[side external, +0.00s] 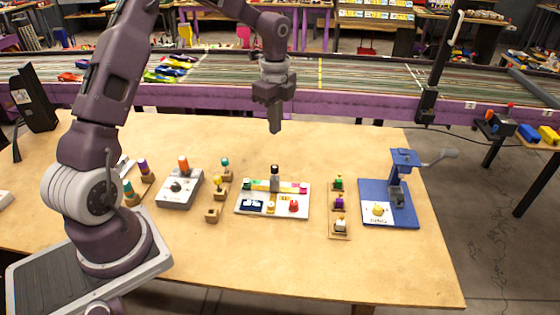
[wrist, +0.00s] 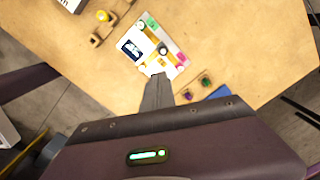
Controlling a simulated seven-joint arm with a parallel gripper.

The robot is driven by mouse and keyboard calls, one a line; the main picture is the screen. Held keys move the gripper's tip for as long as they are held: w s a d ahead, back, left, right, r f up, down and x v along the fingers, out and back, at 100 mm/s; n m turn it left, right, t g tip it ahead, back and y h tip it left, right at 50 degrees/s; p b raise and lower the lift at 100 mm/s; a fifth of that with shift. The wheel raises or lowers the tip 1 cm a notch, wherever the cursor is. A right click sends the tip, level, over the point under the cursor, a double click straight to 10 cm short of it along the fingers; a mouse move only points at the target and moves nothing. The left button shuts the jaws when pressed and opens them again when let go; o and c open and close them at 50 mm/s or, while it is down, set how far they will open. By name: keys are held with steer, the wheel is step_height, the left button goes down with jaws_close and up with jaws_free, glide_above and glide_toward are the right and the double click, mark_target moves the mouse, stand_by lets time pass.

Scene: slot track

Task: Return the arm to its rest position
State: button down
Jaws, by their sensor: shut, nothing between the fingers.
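My gripper (side external: 274,126) is shut and empty. It points down in the air above the back part of the wooden table (side external: 330,150), behind the white slot board (side external: 245,205). In the wrist view the closed fingers (wrist: 158,88) point toward the white board (wrist: 133,35). The board carries a coloured strip, a dark upright peg (side external: 274,172), a small dark display and a red button (side external: 293,205). My gripper touches nothing that I can see.
Left of the board stand a grey box with an orange knob (side external: 181,187) and small wooden racks with coloured pegs (side external: 217,190). To the right are another peg rack (side external: 339,205) and a blue crank device (side external: 385,200). A purple-edged slot track (side external: 330,105) runs behind the table.

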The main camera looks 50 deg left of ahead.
steer(key=s+d+r+n+t+y, duration=0.1)
steer(key=s+d+r+n+t, duration=0.1)
steer(key=s+d+r+n, duration=0.75)
steer(key=s+d+r+n+t, duration=0.1)
steer(key=s+d+r+n, duration=0.1)
steer(key=s, duration=0.7)
steer(key=s+d+r+n+t+h, duration=0.1)
steer(key=s+d+r+n+t, duration=0.1)
steer(key=s, duration=0.8)
steer(key=shift+d+r+n+h, duration=0.3)
steer(key=shift+d+r+n, duration=0.15)
steer(key=shift+d+n, duration=0.5)
